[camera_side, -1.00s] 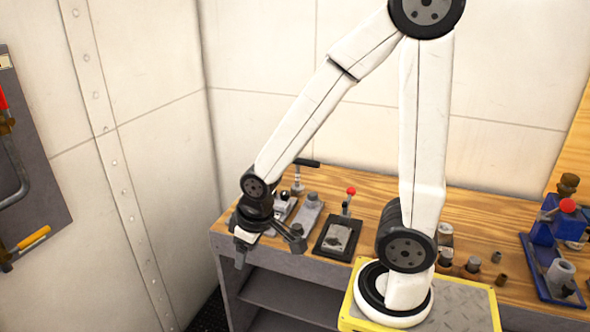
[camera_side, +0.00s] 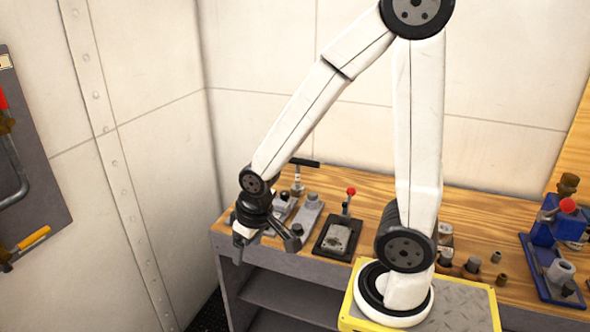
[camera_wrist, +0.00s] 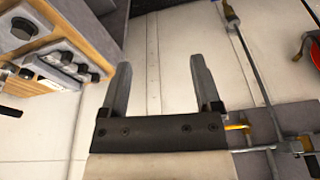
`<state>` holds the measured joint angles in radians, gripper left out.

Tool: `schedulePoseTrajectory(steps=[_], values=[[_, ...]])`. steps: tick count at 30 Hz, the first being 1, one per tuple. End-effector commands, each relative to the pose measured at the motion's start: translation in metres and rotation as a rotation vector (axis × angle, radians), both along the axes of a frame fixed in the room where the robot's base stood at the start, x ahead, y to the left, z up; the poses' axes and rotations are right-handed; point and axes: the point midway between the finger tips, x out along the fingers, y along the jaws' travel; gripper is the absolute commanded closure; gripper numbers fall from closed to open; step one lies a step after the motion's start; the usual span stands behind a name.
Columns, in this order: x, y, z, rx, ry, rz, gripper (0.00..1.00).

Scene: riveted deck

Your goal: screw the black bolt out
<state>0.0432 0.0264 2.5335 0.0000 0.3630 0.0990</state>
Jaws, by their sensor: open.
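My gripper (camera_wrist: 160,66) is open and empty; in the wrist view its two grey fingers stand apart with only pale wall between them. In the side view my gripper (camera_side: 238,254) hangs in front of the bench's left front corner, off the bench top. Grey fixture blocks (camera_side: 309,211) stand on the bench behind and to the right of it. In the wrist view these blocks (camera_wrist: 50,70) lie at the left, with several small dark heads on them, such as a dark bolt-like head (camera_wrist: 66,57). I cannot tell which one is the black bolt. My wrist partly hides the leftmost block in the side view.
A black-based fixture with a red-knobbed lever (camera_side: 350,192) stands right of the blocks. A black-handled tool (camera_side: 304,163) stands behind them. A blue vise-like tool (camera_side: 545,255) is at the far right. A wall panel (camera_side: 40,190) with clamps hangs at the left.

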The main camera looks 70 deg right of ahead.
Motion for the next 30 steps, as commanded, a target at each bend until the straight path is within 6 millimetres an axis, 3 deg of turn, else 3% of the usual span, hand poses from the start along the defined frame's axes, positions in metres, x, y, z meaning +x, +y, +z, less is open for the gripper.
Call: schedulePoseTrajectory(steps=[15,30], values=[[0.022,-0.097,-0.016,0.132,0.066,-0.949,0.19],[0.006,-0.208,-0.04,0.233,0.096,-1.95,0.19]])
